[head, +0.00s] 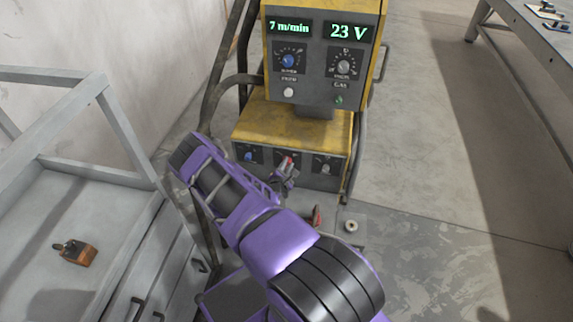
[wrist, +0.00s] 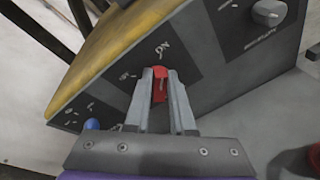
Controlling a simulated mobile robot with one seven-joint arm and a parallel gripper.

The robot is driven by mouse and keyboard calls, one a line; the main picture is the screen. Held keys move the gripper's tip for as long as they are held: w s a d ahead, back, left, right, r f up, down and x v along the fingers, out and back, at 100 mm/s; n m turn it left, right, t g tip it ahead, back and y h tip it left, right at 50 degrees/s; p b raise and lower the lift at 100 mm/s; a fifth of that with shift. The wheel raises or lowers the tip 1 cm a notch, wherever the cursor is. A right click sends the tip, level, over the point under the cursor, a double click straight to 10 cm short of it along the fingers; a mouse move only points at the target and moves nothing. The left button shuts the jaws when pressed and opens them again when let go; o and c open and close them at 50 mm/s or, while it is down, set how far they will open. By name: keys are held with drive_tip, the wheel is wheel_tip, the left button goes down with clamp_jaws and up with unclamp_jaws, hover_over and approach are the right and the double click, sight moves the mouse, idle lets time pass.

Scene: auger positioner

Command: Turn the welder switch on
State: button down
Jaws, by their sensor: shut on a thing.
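The welder (head: 300,122) is a yellow and dark grey machine with an upper unit showing lit green displays and a lower box. The red welder switch (wrist: 160,84) is on the lower box's dark front panel, below an "ON" marking in the wrist view. My gripper (wrist: 163,75) has its two grey fingers on either side of the red switch and is shut on it. In the head view my gripper (head: 286,166) is at the lower box's front, and the switch is partly hidden by the fingers.
A blue knob (wrist: 92,124) and a grey knob (wrist: 268,12) flank the switch. A table (head: 535,45) is at the upper right.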

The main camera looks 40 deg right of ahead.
drive_tip(key=shift+m, duration=0.4)
idle(0.3)
drive_tip(key=c, duration=0.8)
unclamp_jaws()
drive_tip(key=shift+o, duration=0.2)
drive_tip(key=shift+s, duration=0.1)
drive_tip(key=v, duration=1.7)
drive_tip(key=shift+s, duration=0.3)
drive_tip(key=shift+d+r, duration=0.1)
